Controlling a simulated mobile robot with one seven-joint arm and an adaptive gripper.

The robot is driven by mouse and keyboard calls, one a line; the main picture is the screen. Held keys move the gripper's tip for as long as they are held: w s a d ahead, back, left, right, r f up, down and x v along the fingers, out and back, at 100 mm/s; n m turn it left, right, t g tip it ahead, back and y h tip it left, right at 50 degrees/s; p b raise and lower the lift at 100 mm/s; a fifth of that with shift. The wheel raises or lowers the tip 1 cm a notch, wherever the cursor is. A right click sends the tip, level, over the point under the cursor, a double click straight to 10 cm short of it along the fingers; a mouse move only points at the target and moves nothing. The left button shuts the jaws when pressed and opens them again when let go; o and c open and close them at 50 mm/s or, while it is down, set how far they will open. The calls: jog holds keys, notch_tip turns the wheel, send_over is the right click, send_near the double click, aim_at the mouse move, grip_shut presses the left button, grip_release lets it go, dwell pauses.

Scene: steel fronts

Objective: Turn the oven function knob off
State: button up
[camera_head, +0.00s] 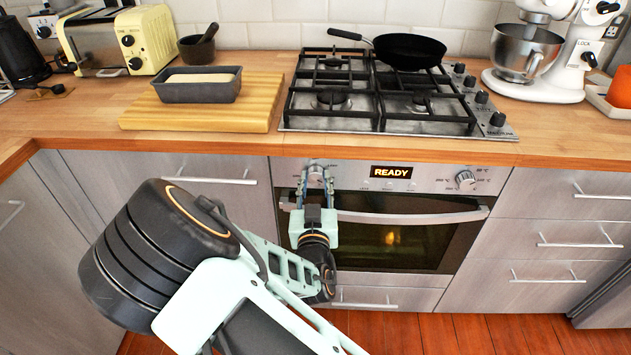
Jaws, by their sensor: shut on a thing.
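The oven (430,250) is built in under the worktop, with a steel control panel. Its left knob (317,173) is at the panel's left end, and my gripper (316,178) is shut on it from the front. The fingers stand on either side of the knob, so its pointer and exact setting are hard to read. A second knob (465,180) is free at the panel's right end. The display (391,172) between them reads READY. An orange glow shows behind the oven door glass.
The oven door handle (410,216) runs just below and right of my gripper. A gas hob (380,100) with a black pan (409,50) is above. A wooden board (205,115) with a loaf tin (201,90) lies left on the worktop. Drawer handles (580,241) stick out at right.

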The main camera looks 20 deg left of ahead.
jog(key=shift+n, duration=0.4)
jog(key=n+p, duration=0.1)
jog(key=n, duration=0.3)
jog(key=shift+r+n, duration=0.1)
jog(key=shift+n, duration=0.2)
jog(key=n+p, duration=0.2)
jog(key=n, duration=0.4)
jog(key=n+p, duration=0.1)
jog(key=n, duration=0.5)
jog(key=shift+a+h+p, duration=0.1)
jog(key=shift+h+p, duration=0.3)
jog(key=n, duration=0.5)
jog(key=shift+n+h+p, duration=0.3)
jog(key=shift+p, duration=0.05)
jog(key=o, duration=1.2)
jog(key=shift+c, duration=0.2)
jog(key=shift+s, duration=0.1)
